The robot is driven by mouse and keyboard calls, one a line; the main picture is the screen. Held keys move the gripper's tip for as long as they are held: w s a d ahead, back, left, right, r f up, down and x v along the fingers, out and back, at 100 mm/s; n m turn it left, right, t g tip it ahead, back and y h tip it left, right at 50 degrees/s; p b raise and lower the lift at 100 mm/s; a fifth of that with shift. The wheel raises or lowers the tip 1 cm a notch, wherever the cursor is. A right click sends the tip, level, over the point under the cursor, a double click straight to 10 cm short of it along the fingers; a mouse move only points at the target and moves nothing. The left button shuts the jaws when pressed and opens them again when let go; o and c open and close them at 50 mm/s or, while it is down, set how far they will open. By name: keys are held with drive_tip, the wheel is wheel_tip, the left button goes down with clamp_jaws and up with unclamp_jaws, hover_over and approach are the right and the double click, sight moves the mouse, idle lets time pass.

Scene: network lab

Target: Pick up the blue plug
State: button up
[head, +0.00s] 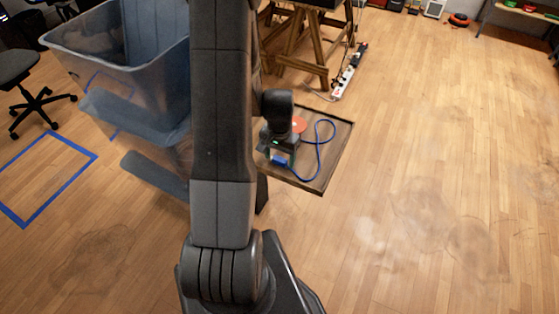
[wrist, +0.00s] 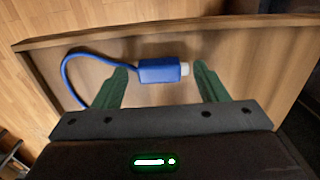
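The blue plug (wrist: 160,71) lies on the wooden tray (wrist: 50,44) in the wrist view, with its pale tip pointing right and a blue cable running off to the left. My gripper (wrist: 163,72) is open, with one green finger on each side of the plug. A gap shows between each finger and the plug, and nothing is held. In the head view the plug (head: 279,161) shows just below my gripper (head: 275,150), on the tray (head: 335,152). My arm hides the tray's left part there.
The blue cable (head: 318,150) loops across the tray, and an orange-red round object (head: 298,125) lies near my wrist. A translucent bin (head: 125,75) stands at the left. A wooden trestle (head: 310,50) and a power strip (head: 350,70) are behind. The floor at the right is clear.

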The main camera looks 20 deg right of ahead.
sight(280, 159)
drive_tip(key=c, duration=0.9)
drive_tip(key=shift+r, duration=0.1)
drive_tip(key=shift+r+b, duration=0.45)
drive_tip(key=shift+r, duration=4.5)
